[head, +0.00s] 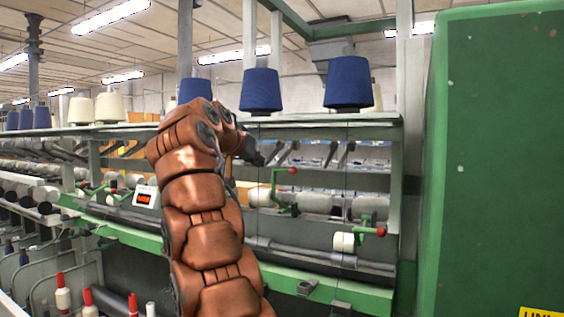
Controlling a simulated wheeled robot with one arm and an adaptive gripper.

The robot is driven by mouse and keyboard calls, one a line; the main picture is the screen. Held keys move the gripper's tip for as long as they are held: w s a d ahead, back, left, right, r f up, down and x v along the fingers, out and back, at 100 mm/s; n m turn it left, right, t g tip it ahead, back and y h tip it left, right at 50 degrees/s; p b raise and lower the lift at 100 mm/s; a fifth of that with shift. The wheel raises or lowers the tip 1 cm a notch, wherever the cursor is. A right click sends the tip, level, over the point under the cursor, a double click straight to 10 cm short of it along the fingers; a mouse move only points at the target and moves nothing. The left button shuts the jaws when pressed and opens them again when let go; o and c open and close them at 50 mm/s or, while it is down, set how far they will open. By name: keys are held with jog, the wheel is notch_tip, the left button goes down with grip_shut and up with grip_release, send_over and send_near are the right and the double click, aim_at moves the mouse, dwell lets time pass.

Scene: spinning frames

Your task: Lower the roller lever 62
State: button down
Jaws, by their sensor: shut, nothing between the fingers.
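A green roller lever with a red knob (292,170) stands at the middle of the frame, its knob up at roller height. No position number is legible on either, so I cannot tell which is 62. My gripper (258,157) is small and dark at the end of my brown arm, up and left of the middle lever's knob. It is shut and empty. I cannot tell whether it touches anything. My arm hides the machine part behind it.
Blue yarn cones (348,82) stand on the top shelf (330,122) above my gripper. A green rail (335,290) runs along the front. A large green cabinet (500,150) closes off the right. A small display (146,197) with red digits is left of my arm.

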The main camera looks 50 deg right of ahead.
aim_at(282, 169)
jog(key=shift+m+h, duration=0.5)
jog(key=shift+m, duration=0.3)
jog(key=d, duration=0.3)
jog(key=w+d+p, duration=0.1)
jog(key=d, duration=0.3)
jog(key=d+f+p, duration=0.1)
jog(key=d, duration=0.3)
jog(key=shift+w+f, duration=0.1)
jog(key=shift+w, duration=0.05)
jog(key=shift+a+f+b, duration=0.2)
jog(key=shift+f+b, duration=0.05)
jog(key=shift+b, duration=0.1)
